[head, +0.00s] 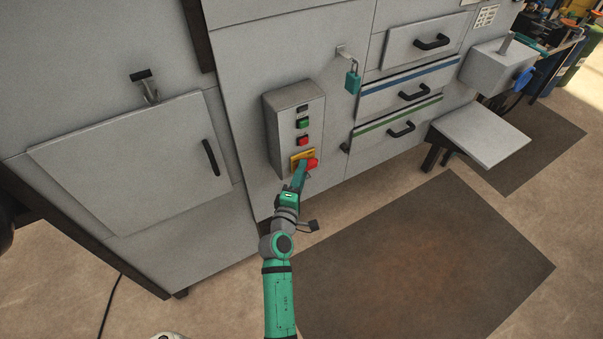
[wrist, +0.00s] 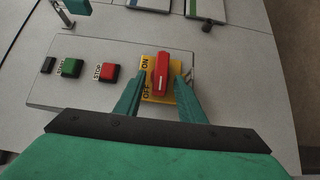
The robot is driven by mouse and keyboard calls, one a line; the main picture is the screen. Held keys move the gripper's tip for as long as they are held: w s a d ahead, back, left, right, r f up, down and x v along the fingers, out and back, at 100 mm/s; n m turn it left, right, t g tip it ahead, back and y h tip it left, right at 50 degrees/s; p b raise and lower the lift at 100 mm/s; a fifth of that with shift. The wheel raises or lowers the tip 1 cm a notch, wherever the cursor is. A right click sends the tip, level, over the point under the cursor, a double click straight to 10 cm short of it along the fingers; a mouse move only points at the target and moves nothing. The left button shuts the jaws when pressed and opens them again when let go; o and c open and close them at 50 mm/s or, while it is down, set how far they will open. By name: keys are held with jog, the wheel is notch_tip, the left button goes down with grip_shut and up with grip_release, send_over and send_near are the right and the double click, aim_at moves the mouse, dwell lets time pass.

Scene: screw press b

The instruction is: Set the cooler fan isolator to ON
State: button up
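The cooler fan isolator is a red handle (wrist: 161,75) on a yellow plate (wrist: 147,77) marked ON and OFF, at the lower end of a grey control box (head: 287,110). In the wrist view the handle's long side runs up and down the picture, beside both words; I cannot tell which one it is set to. My gripper (wrist: 158,82) is open, with one green finger on each side of the handle and gaps showing. In the head view my gripper (head: 301,170) is at the isolator and partly covers it.
Green (wrist: 71,68) and red STOP (wrist: 108,73) push buttons and a black switch (wrist: 48,65) share the box. A teal padlock (head: 352,82) hangs to the upper right. Drawers with black handles (head: 401,130) are at the right. A brown mat (head: 420,265) covers open floor.

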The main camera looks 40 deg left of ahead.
aim_at(310, 164)
jog(key=shift+w, duration=0.1)
grip_shut()
jog(key=shift+a+r, duration=0.1)
jog(key=shift+r, duration=0.05)
dwell(0.4)
jog(key=shift+w+d+r+m+g+y, duration=0.25)
jog(key=shift+w+r+m+g, duration=0.2)
jog(key=shift+m+g, duration=1.4)
jog(key=shift+w+d+r+m+g+y, duration=0.2)
jog(key=shift+w+r+m+g, duration=0.3)
jog(key=shift+m+g, duration=1.35)
jog(key=shift+w+d+r+m+g+y, duration=0.2)
jog(key=shift+w+r+m+g, duration=0.5)
jog(key=shift+g, duration=2.1)
jog(key=shift+s+f, duration=0.25)
jog(key=shift+f, duration=0.1)
